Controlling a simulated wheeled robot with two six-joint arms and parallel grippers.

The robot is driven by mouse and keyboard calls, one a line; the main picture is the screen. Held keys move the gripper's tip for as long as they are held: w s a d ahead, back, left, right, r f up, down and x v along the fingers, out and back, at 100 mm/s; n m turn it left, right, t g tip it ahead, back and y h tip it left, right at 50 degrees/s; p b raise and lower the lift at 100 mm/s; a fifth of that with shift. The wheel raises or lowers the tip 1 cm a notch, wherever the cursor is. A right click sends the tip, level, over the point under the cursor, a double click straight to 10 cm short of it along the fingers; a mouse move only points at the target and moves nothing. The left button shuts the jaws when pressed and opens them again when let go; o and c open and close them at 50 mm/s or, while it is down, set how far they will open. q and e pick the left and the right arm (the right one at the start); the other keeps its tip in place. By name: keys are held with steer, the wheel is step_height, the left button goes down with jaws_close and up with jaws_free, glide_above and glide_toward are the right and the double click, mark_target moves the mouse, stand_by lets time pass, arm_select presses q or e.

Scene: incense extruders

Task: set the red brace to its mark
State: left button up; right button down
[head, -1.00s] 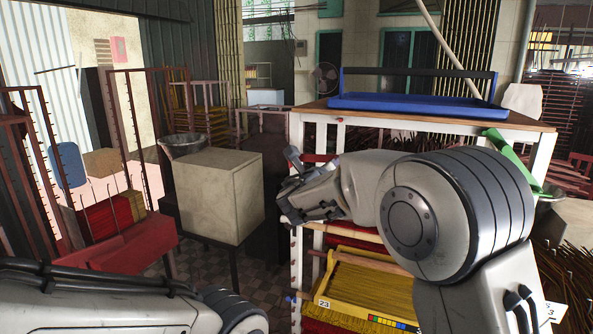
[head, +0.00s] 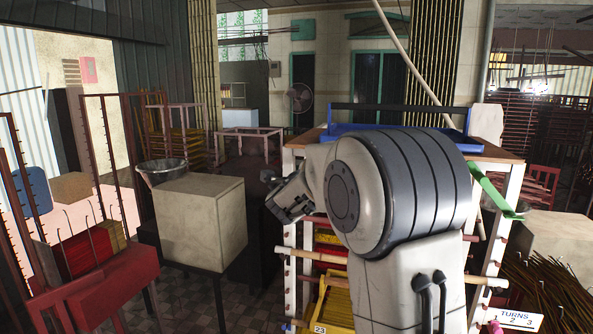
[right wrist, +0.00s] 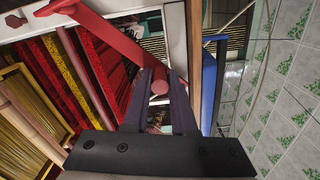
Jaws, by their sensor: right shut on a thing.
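In the right wrist view, a red brace (right wrist: 112,32) runs from the upper left to a round red end between the fingers of my right gripper (right wrist: 160,78). The dark fingers are shut on this end. In the head view my right gripper (head: 287,202) is beside the left side of the white rack (head: 292,238); the brace cannot be made out there. I cannot pick out its mark in either view. My left gripper is out of view.
A blue tray (head: 345,133) sits on the rack's wooden top. A beige block (head: 200,225) stands left of my right gripper, with a metal bowl (head: 163,172) behind it. A TURNS card (head: 515,319) is at the lower right. A green strip (head: 495,192) slants beside the rack.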

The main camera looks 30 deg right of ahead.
stand_by(0.3)
steer(key=c, duration=0.7)
jaws_free()
steer(key=shift+c, duration=0.2)
steer(key=shift+a, duration=0.15)
steer(key=b+v, duration=0.4)
steer(key=v, duration=0.6)
steer(key=shift+s+a+r, duration=0.1)
